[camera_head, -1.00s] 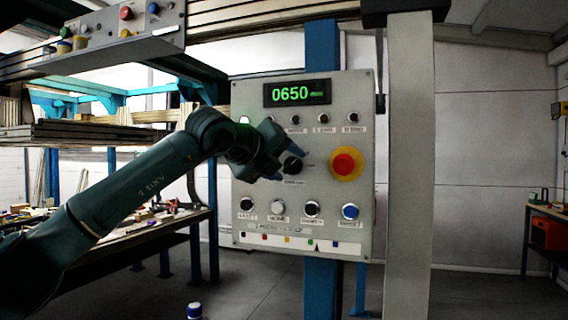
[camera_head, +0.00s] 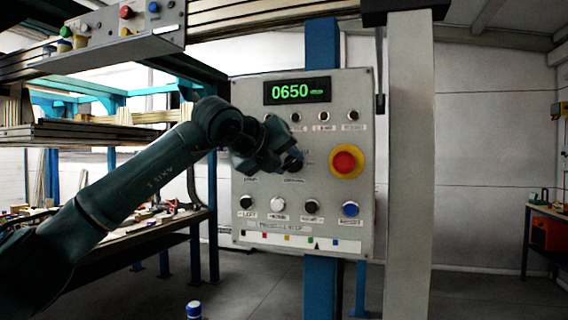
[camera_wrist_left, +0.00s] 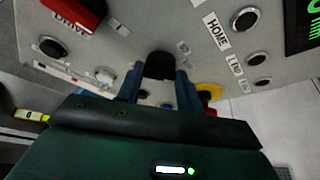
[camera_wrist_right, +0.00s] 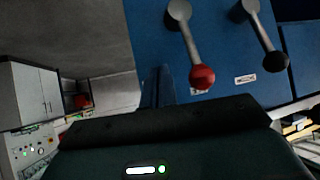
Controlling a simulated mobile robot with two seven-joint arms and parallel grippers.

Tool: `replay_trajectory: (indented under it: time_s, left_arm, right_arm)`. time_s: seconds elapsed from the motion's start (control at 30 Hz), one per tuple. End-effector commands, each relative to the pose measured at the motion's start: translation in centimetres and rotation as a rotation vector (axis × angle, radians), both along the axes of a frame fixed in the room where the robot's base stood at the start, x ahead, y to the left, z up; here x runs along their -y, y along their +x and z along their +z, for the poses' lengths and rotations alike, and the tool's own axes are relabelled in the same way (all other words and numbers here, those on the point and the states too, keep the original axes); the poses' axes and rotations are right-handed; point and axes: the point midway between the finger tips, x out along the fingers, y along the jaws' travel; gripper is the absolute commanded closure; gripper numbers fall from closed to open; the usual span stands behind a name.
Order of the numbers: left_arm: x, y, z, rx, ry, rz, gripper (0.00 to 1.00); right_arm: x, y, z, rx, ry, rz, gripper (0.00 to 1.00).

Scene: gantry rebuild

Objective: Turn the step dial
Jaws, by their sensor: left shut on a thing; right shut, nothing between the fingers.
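The grey control panel (camera_head: 262,185) hangs upright on a blue post and its green display (camera_head: 297,91) reads 0650. The step dial is a black knob (camera_head: 294,161) at the panel's middle, left of the yellow-ringed red button (camera_head: 346,161). My left gripper (camera_head: 287,160) is at the dial, partly covering it. In the left wrist view the black knob (camera_wrist_left: 160,65) sits between the two blue fingers (camera_wrist_left: 158,82), which are shut on it. My right gripper (camera_wrist_right: 158,88) is shut and empty, in front of a blue panel with levers; it is not in the head view.
Round buttons (camera_head: 278,204) line the panel's lower part. In the right wrist view a red-knobbed lever (camera_wrist_right: 201,77) and a black-knobbed lever (camera_wrist_right: 275,61) stand close by. A grey column (camera_head: 408,170) stands right of the panel, and a workbench lies behind my left arm.

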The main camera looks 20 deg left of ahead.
Motion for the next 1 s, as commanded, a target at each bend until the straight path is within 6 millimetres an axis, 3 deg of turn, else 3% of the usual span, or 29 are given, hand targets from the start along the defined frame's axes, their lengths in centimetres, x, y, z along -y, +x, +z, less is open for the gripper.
replay_trajectory:
  time_s: [0.5, 1.0]
  left_arm:
    - [0.48, -0.02, 0.1, 0.015, 0.427, 0.0, 0.86]
    - [0.63, -0.02, 0.17, 0.021, 0.617, 0.0, 0.86]
  right_arm:
    - [-0.39, 0.09, -0.03, 0.016, 0.01, 0.008, 1.0]
    - [-0.4, 0.08, -0.2, 0.02, 0.006, 0.015, 1.0]
